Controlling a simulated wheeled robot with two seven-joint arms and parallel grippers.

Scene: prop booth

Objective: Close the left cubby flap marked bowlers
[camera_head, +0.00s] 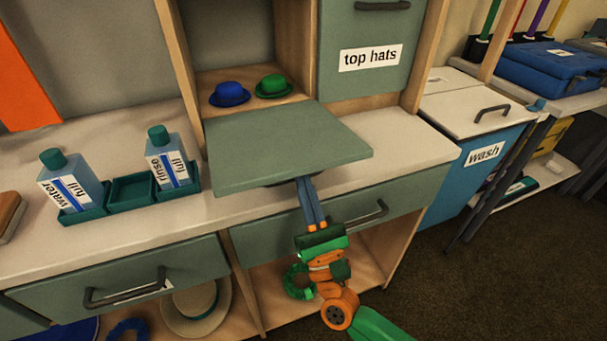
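The left cubby flap (285,146) is a grey-green panel, folded down and lying about level in front of its open cubby. Its bowlers label is not visible. A blue bowler hat (230,94) and a green bowler hat (272,86) sit inside the cubby. My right gripper (306,184) reaches up from below to the flap's underside near its front edge. Its blue fingers lie close together, with the tips partly hidden under the flap. A dark piece, perhaps the flap's handle, shows there; I cannot tell whether the fingers hold it. My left gripper is not in view.
The closed top hats flap (364,55) is to the right. A teal tray (131,189) with two bottles stands on the counter at left. Drawers with dark handles (130,293) lie below the counter. A blue wash bin (465,175) stands at right.

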